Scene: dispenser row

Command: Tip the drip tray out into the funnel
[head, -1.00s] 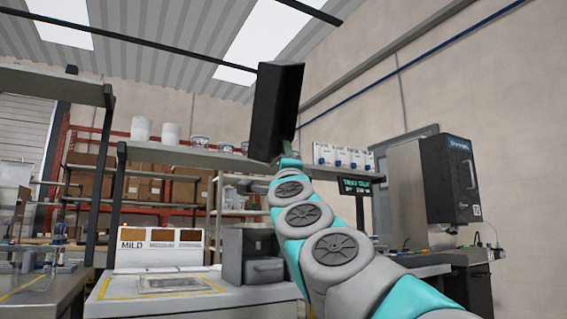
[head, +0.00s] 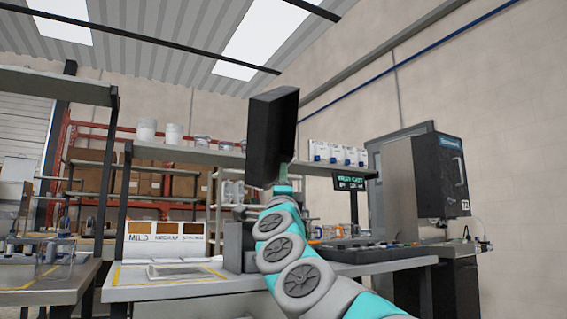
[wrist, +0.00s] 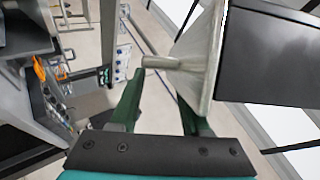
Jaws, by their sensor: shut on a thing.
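The drip tray (head: 272,135) is a black box held up high, standing steeply on edge, in the middle of the head view. My gripper (head: 284,174) is at its lower end, shut on it; the exact grip is hard to see. In the wrist view the tray (wrist: 275,55) fills the upper right, and my green fingers (wrist: 160,90) show below. The funnel cannot be made out in the head view.
A shelf (head: 190,154) with white tubs crosses behind the tray. A bench (head: 130,291) with a colour chart (head: 160,238) stands below left. A tall dark machine (head: 440,175) stands at the right. The space above the tray is clear.

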